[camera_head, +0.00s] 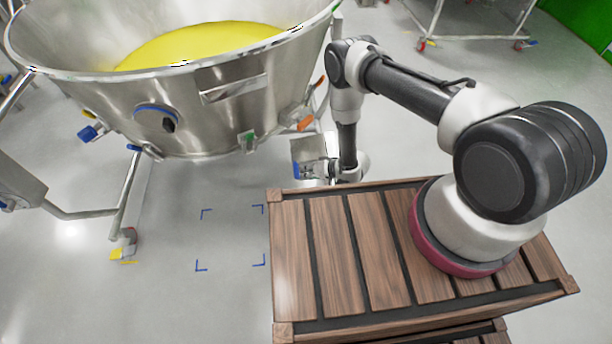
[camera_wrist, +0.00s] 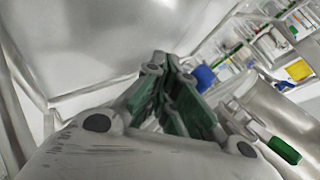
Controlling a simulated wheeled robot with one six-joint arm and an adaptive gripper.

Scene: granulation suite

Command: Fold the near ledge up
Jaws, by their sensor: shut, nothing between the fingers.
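The steel bowl (camera_head: 205,105) stands on a wheeled frame at the upper left of the head view, with yellow material in it. A flat rectangular metal plate (camera_head: 233,89) sits on its near side; I cannot tell for sure whether this is the near ledge. A small grey plate (camera_head: 307,149) shows beside my wrist, below the bowl's right side; what it belongs to is unclear. My gripper (camera_wrist: 162,68) has its green-padded fingers shut and empty. In the wrist view, a broad pale metal surface (camera_wrist: 85,40) lies beyond the fingertips; contact cannot be told.
Coloured valves and clamps, one orange (camera_head: 305,122) and one blue (camera_head: 90,132), stick out from the bowl. A frame leg with a yellow caster (camera_head: 123,250) stands at the left. Blue corner marks (camera_head: 203,266) lie on clear floor. Another wheeled frame (camera_head: 475,38) stands at the back.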

